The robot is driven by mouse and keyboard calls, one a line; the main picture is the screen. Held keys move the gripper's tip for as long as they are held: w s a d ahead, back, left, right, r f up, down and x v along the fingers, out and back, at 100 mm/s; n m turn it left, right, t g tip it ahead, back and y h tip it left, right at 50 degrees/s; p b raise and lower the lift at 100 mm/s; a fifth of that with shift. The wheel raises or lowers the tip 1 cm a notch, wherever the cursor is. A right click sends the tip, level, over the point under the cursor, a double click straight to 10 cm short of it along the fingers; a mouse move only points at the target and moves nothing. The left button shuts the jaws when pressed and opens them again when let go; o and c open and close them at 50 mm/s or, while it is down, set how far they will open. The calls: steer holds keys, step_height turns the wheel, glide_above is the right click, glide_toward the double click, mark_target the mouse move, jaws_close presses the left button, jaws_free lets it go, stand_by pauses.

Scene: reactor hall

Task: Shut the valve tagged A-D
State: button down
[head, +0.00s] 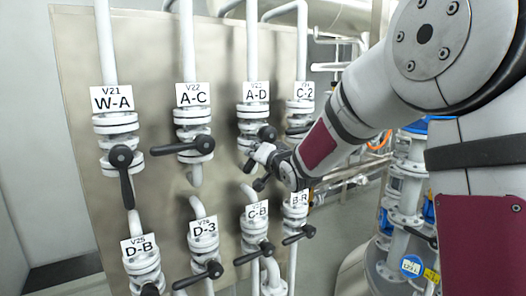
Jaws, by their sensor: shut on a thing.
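The valve tagged A-D (257,92) is in the upper row of the panel, between A-C and C-2. Its white flanged body (250,114) sits on a vertical pipe, and the black hub of its lever (267,132) shows at the lower right of the body. My gripper (260,155) is at this lever, just below the hub, and is shut on it. The lever seems to slant down and left from the hub. The gripper and wrist hide much of it, so its exact angle is hard to tell.
Valve A-C (193,95) is at left with its lever across the pipe; W-A (112,99) has its lever hanging down. C-2 (304,91) is close on the right. C-B (257,210) and B-R (299,198) stand close below. My arm fills the right side.

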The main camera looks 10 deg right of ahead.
mark_target(250, 159)
steer(key=r+m+p, duration=0.1)
steer(key=a+m+p, duration=0.1)
steer(key=p, duration=0.1)
steer(key=shift+s+a+r+m+g+y, duration=0.15)
steer(key=shift+s+r+m+g+y, duration=0.15)
steer(key=shift+s+r+y, duration=0.1)
steer(key=m+p, duration=0.1)
steer(key=r+m+p, duration=0.1)
steer(key=p, duration=0.1)
steer(key=shift+a+r, duration=0.2)
steer(key=shift+a, duration=0.1)
steer(key=m+p, duration=0.1)
steer(key=r+m+y+p, duration=0.1)
steer(key=p, duration=0.1)
steer(key=shift+a+r+m+g, duration=0.2)
steer(key=shift+m+g, duration=0.1)
steer(key=shift+r+m+p, duration=0.4)
steer(key=shift+m+p, duration=0.2)
steer(key=shift+p, duration=0.2)
steer(key=shift+w, duration=0.1)
steer(key=c, duration=1.5)
jaws_free()
steer(key=shift+o, duration=0.2)
steer(key=shift+f, duration=0.1)
steer(key=shift+d, duration=0.1)
